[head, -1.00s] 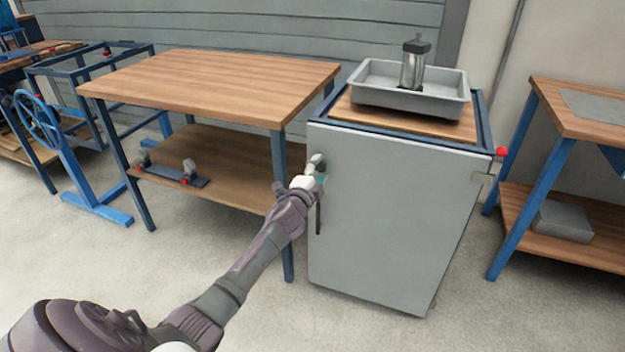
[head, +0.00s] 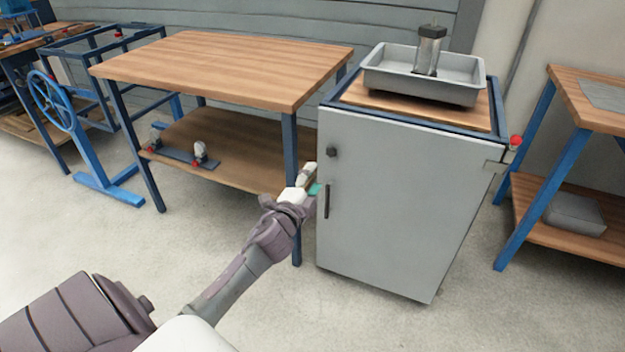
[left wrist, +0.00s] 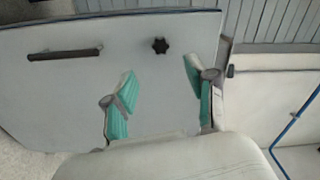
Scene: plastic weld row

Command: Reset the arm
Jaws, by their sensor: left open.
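My left gripper (head: 312,182) is open and empty in front of the left edge of the grey cabinet door (head: 400,200). In the left wrist view its two green-padded fingers (left wrist: 158,98) are spread apart, with the door (left wrist: 130,85) behind them. The black door handle (head: 326,201) and the dark knob (head: 332,152) are both clear of the fingers. In the left wrist view the handle (left wrist: 65,54) is at upper left and the knob (left wrist: 160,45) at top centre. The door looks shut. My right gripper is not in view.
A grey tray (head: 385,82) with a metal cylinder (head: 429,50) sits on the cabinet. A wood-topped bench (head: 225,65) stands to the left, its leg close to my arm. Another bench (head: 600,95) stands at the right. The floor in front is open.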

